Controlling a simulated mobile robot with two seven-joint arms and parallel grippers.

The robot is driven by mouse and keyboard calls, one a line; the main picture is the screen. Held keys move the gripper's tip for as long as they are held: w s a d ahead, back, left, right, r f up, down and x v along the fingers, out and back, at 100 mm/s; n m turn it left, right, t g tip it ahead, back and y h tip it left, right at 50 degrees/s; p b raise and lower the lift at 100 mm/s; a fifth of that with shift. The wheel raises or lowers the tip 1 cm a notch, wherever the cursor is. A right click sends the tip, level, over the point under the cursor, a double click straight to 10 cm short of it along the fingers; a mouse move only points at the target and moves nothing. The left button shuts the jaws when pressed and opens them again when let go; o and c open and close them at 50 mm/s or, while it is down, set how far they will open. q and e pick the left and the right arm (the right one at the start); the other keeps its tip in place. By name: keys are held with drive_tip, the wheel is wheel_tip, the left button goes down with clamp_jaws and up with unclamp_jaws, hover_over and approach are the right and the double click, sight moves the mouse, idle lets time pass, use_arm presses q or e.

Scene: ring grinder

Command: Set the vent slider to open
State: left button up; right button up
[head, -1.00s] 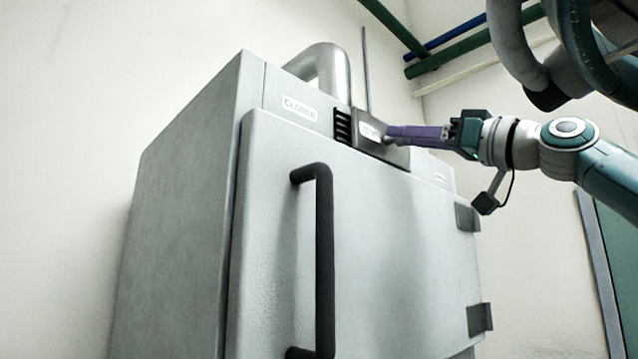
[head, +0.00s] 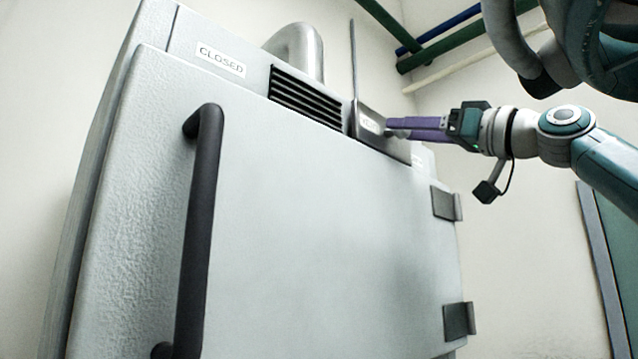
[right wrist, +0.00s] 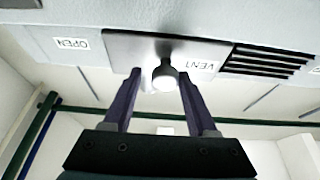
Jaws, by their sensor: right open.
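The vent slider plate (head: 368,108) is grey, on the upper front of the grey cabinet, with a VENT label on it. It stands to the right of the dark vent slots (head: 305,95), which are uncovered. In the right wrist view the picture is upside down, and the slider plate (right wrist: 125,45) lies between the slots and the OPEN label (right wrist: 70,43), with a small gap to the label. My right gripper (head: 392,129) is open, its purple fingers on either side of the slider's round knob (right wrist: 165,77). I cannot tell whether they touch it. My left gripper is not in view.
A CLOSED label (head: 221,60) is left of the slots. The cabinet door (head: 300,230) below has a long dark handle (head: 200,220) and hinges on its right. A silver pipe (head: 297,48) rises behind the top. Green and blue pipes run along the wall above.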

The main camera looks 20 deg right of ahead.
drive_tip(key=shift+o, duration=1.1)
drive_tip(key=b+v, duration=0.9)
drive_tip(key=v, duration=0.1)
